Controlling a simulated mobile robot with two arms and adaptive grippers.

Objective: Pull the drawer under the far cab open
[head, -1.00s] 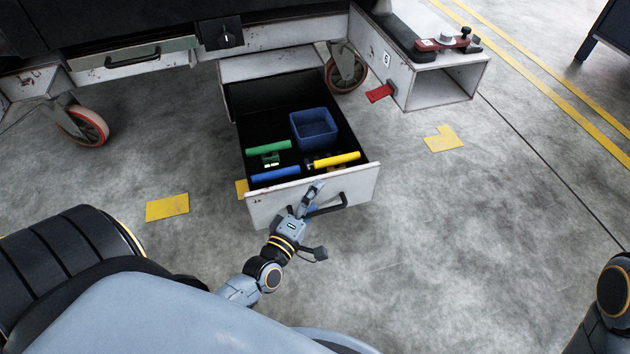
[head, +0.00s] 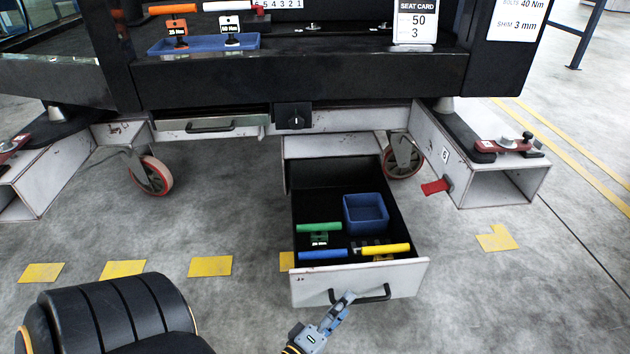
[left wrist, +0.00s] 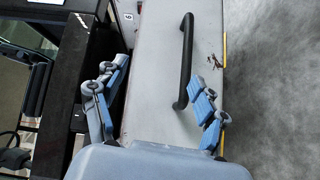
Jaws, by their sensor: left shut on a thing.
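The drawer (head: 308,288) stands far open under the dark cab trolley (head: 300,85). Its front is white and it has a black bar handle (head: 380,293), which also shows in the left wrist view (left wrist: 186,60). My left gripper (head: 345,302) is at the left part of this handle, shut on it. In the left wrist view my left gripper (left wrist: 160,85) has one blue-padded finger on each side, and the contact itself is not clearly seen. My right gripper is out of view.
The drawer holds a blue bin (head: 366,213) and green, blue and yellow-handled tools. A second, closed drawer (head: 175,134) is at the left. Casters (head: 152,177) and a red pedal (head: 435,187) stand near the floor.

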